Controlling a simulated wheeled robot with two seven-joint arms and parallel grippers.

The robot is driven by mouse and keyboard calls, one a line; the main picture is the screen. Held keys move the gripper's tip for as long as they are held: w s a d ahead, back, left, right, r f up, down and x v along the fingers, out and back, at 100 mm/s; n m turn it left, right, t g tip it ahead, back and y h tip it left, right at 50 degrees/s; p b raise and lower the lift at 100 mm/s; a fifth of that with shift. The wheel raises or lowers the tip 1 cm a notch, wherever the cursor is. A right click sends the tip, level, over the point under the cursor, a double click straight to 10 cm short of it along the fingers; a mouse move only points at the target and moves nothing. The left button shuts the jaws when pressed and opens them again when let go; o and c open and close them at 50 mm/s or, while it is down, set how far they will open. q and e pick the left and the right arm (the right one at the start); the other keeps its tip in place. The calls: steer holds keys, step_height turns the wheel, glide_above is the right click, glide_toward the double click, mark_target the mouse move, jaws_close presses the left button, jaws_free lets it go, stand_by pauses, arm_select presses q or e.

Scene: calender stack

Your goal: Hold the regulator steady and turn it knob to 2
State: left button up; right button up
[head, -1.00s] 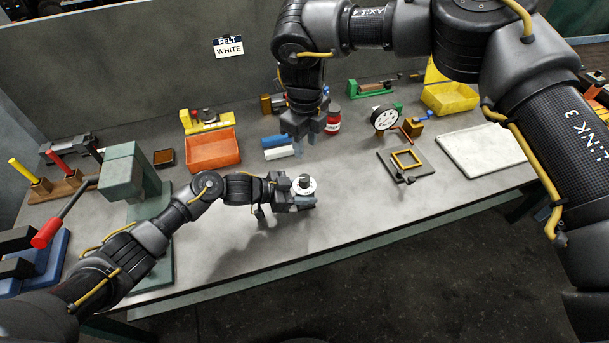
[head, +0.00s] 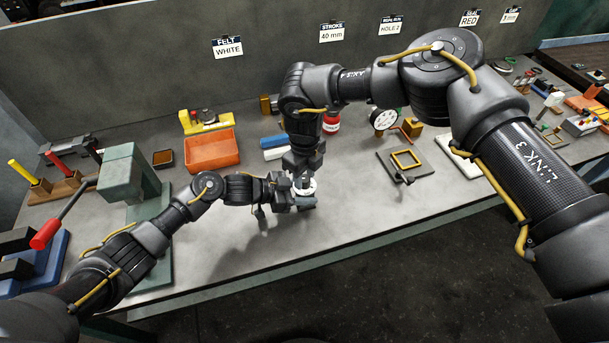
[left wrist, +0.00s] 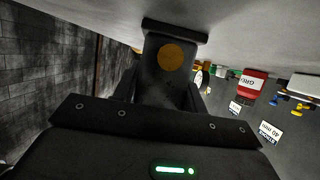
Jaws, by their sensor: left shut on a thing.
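The regulator (head: 306,204) is a small dark body with a white dial (head: 305,188) on top, near the middle front of the bench. My left gripper (head: 287,196) comes from the left and is shut on its body. The left wrist view shows a dark block with a brown-orange round face (left wrist: 171,57) between the fingers. My right gripper (head: 302,176) points down from above, with its fingertips at the knob on top of the dial. The fingers hide the knob and most of the dial marks, so I cannot tell the setting or whether they grip it.
A green press (head: 128,178) stands to the left. A plate with a yellow frame (head: 405,160) is to the right. Bare bench lies in front.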

steer(key=shift+f, duration=0.3)
steer(key=c, duration=0.7)
steer(key=m, duration=0.3)
steer(key=shift+m, duration=0.4)
steer(key=shift+d+m, duration=0.1)
steer(key=shift+m, duration=1.8)
